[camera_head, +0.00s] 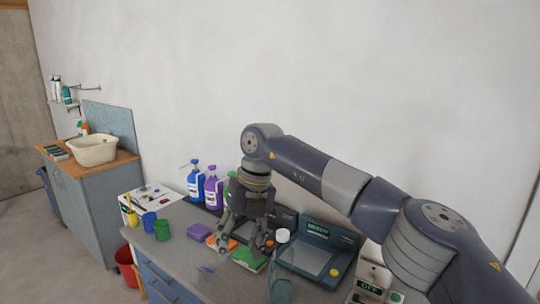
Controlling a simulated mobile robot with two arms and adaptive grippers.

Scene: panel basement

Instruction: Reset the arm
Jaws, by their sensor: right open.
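My right arm reaches in from the lower right, bends at its elbow and hangs its gripper over the grey worktop. My right gripper (241,244) points down and is open, with nothing visible between its fingers. It is above or beside an orange sponge-like block (229,242) and a green block (249,260); I cannot tell whether it touches either. My left gripper does not show.
Blue (149,222) and green (162,230) cups, a purple block (199,232), spray bottles (195,182) and a dark green case (318,251) crowd the worktop (190,251). A box marked OFF (371,277) stands right. A basin (93,150) sits on the left cabinet.

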